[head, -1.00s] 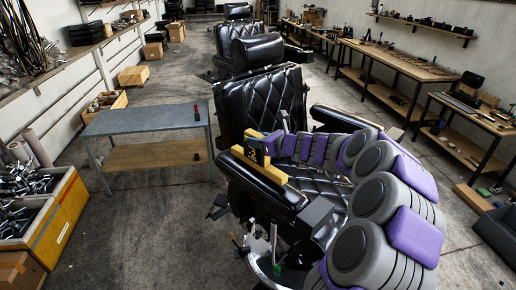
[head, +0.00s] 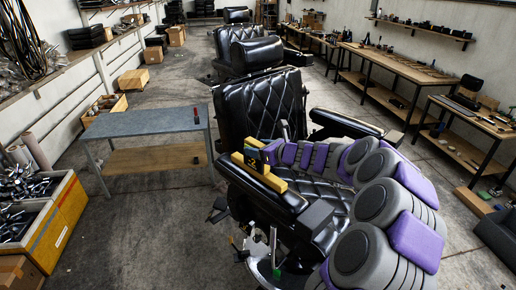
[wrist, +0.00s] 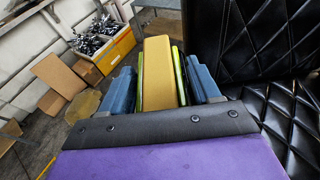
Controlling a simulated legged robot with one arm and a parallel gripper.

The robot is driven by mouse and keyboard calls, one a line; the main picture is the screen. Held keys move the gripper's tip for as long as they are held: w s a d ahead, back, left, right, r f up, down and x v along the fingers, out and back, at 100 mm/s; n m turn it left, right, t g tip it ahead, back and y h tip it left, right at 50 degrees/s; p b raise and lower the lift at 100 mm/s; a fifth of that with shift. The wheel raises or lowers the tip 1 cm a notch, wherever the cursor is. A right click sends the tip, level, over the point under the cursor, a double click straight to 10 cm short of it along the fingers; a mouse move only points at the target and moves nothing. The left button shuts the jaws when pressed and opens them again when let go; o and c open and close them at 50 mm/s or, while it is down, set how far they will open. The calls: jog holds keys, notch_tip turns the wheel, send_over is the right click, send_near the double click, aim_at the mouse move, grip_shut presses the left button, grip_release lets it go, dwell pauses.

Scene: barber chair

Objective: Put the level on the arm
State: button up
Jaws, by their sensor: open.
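The yellow level (head: 275,183) lies lengthwise along the top of the black padded left armrest (head: 283,200) of the nearest barber chair. It appears to rest there; its underside is hidden. My gripper (head: 256,155) is at the level's middle and covers part of it. In the wrist view, the level (wrist: 159,75) stands between the blue, green-edged fingers of my gripper (wrist: 160,88). The fingers are open, with a narrow gap visible on each side of the level.
A grey-topped table (head: 140,124) with a small red-and-black item (head: 196,115) stands left of the chair. A yellow crate (head: 60,215) of metal parts is at the far left. Workbenches (head: 400,66) line the right wall. The floor between is mostly clear.

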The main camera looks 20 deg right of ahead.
jog(key=p+v, duration=0.1)
jog(key=v, duration=1)
jog(key=shift+s, duration=0.35)
jog(key=shift+r, duration=0.15)
